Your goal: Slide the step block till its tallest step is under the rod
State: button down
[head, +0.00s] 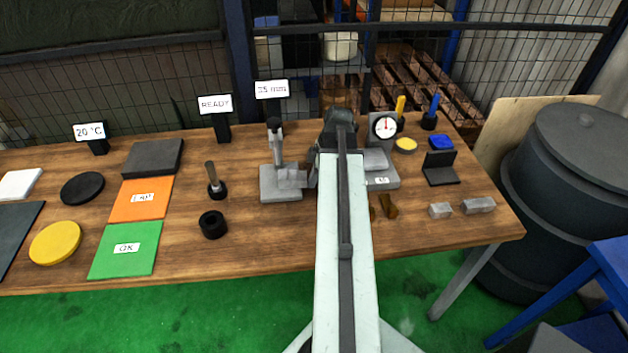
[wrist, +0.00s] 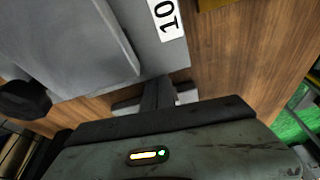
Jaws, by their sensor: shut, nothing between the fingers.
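A grey stand (head: 280,196) stands near the middle of the table in the head view, with a vertical rod (head: 277,150) above its base. A small grey block (head: 292,179), seemingly the step block, lies on the base's right part. Its steps are too small to make out. My gripper (head: 311,178) is close to the block's right side, partly hidden by my arm; contact cannot be told. In the wrist view my gripper (wrist: 158,94) has its fingers together and empty, beside a large grey body (wrist: 95,45) with a white label.
A dial gauge stand (head: 383,160) is right of my arm. A black ring (head: 212,224) and a black-based handle (head: 216,186) lie left of the grey stand. Small metal blocks (head: 440,210) lie at the right front.

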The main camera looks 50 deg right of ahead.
aim_at(293, 179)
jog(key=shift+a, duration=0.1)
jog(key=shift+w+a, duration=0.75)
jog(key=shift+w, duration=0.1)
